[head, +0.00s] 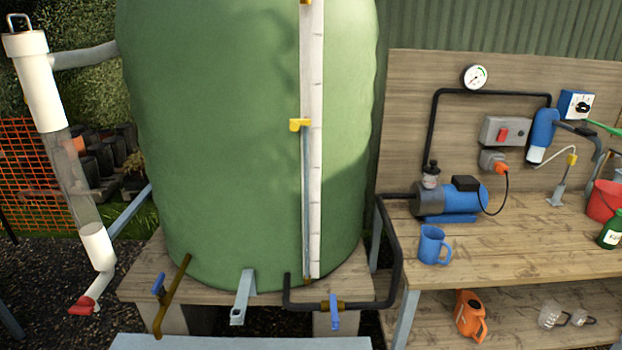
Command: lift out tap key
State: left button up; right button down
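I cannot make out a separate tap key in the head view. A brass tap (172,295) with a blue lever sticks out low on the left of the green tank (220,130). A grey bracket (243,297) with a hole at its end juts out at the tank's foot. A valve with a blue handle (335,312) sits in the black pipe to its right. Neither of my grippers is in view.
A wooden bench (500,262) on the right carries a blue pump (450,202), a blue mug (433,246), a red bucket (602,201) and a green bottle (611,230). An orange jug (470,316) stands on its lower shelf. A white downpipe (40,80) stands at left.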

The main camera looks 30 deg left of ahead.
aim_at(158, 288)
jog(key=u, duration=1.85)
